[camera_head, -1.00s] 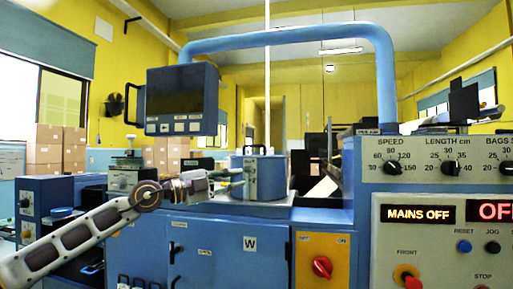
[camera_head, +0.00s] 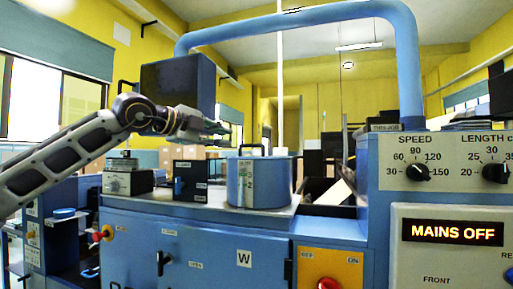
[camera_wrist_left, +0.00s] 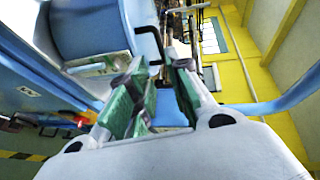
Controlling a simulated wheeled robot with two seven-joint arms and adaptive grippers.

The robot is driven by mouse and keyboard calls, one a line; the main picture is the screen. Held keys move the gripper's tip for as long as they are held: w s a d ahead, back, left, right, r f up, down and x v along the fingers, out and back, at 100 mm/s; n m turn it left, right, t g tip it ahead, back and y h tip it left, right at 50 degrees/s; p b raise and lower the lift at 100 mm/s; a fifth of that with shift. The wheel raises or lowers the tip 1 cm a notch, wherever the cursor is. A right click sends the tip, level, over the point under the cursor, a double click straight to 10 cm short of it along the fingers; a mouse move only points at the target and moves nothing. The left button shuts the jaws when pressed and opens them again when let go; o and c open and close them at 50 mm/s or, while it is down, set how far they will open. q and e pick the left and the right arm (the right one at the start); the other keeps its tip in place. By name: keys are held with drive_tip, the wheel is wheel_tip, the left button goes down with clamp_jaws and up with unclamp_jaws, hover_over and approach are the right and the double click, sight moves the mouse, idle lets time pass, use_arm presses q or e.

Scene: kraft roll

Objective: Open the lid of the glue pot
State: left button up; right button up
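The glue pot (camera_head: 260,184) is a blue-grey cylinder with a pale label, standing upright on the machine's metal top. Its lid looks down, with a dark handle (camera_head: 251,147) at its top left. My left gripper (camera_head: 230,130) is just above and left of the pot, its fingers pointing right. In the left wrist view its green-padded fingers (camera_wrist_left: 162,66) are apart with nothing between them. The pot (camera_wrist_left: 88,28) is at the upper left there, and the black bent handle (camera_wrist_left: 151,38) lies just beyond the fingertips. I cannot tell whether they touch. My right gripper is out of view.
A blue pipe arch (camera_head: 300,18) spans above the pot, with a screen box (camera_head: 178,82) hanging behind my left arm. A control panel (camera_head: 450,170) with dials and a "MAINS OFF" display stands right.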

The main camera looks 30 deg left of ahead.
use_arm(q)
drive_tip(key=shift+s, duration=0.15)
drive_tip(key=shift+w, duration=0.4)
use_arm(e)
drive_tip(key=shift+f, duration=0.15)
use_arm(q)
drive_tip(key=p, duration=0.1)
approach(250, 145)
drive_tip(key=shift+a+r+x, duration=0.25)
drive_tip(key=shift+x, duration=1.2)
drive_tip(key=shift+d+f+p+x, duration=0.1)
drive_tip(key=shift+p+x, duration=0.1)
drive_tip(key=shift+x, duration=0.55)
drive_tip(key=shift+d+f+p+x, duration=0.1)
drive_tip(key=shift+d+p+x, duration=0.05)
drive_tip(key=shift+x, duration=0.55)
drive_tip(key=shift+w+f, duration=0.1)
drive_tip(key=shift+w, duration=0.35)
drive_tip(key=shift+p+x, duration=0.35)
drive_tip(key=shift+x, duration=1)
drive_tip(key=shift+w+d+f, duration=0.15)
drive_tip(key=shift+w, duration=0.4)
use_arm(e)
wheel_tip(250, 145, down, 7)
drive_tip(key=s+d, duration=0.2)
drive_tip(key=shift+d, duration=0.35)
